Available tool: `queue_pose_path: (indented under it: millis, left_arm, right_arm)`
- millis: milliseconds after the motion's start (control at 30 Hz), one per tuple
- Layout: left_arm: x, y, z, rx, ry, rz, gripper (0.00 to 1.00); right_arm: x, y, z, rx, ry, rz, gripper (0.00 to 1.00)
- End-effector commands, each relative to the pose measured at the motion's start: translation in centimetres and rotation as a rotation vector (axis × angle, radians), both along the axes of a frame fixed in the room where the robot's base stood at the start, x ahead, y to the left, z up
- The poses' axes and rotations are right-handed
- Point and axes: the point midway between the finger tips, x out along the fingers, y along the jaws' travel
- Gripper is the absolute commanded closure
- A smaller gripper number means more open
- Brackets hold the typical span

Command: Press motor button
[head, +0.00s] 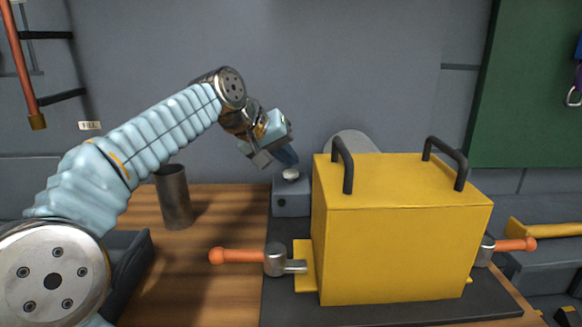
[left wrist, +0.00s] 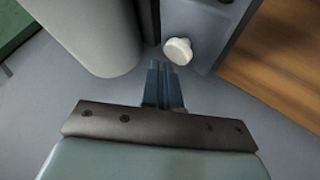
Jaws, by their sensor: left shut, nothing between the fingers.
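The motor button (head: 291,174) is a pale round knob on top of a small grey box (head: 292,201), behind the left side of the yellow casing. In the left wrist view the button (left wrist: 178,51) shows as a white knob just beyond and slightly right of the fingertips. My left gripper (head: 290,160) is shut and empty, with its blue-grey fingers angled down right at the button. In the left wrist view its fingers (left wrist: 160,68) are together, and a small gap to the button seems to show. Whether they touch is hard to tell. My right gripper is not in view.
The yellow casing (head: 405,235) with two black handles stands on a dark base plate (head: 400,313). Orange-handled levers stick out left (head: 240,256) and right (head: 512,245). A dark metal cup (head: 174,198) stands on the wooden table (head: 190,270). A grey rounded shape (head: 350,142) rises behind the casing.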

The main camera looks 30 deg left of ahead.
Motion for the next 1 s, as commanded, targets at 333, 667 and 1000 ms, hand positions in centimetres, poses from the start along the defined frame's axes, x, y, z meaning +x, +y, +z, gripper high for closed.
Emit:
queue_pose_path:
  millis: [333,667,1000]
  left_arm:
    - [0.0,0.0,0.5,0.0,-0.001,0.001,1.0]
    - [0.1,0.0,3.7,0.0,-0.002,0.001,1.0]
    - [0.0,0.0,6.3,0.0,-0.001,0.001,1.0]
  right_arm:
    - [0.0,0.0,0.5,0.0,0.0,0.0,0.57]
    - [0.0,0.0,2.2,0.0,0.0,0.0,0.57]
    - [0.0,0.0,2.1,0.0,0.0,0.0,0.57]
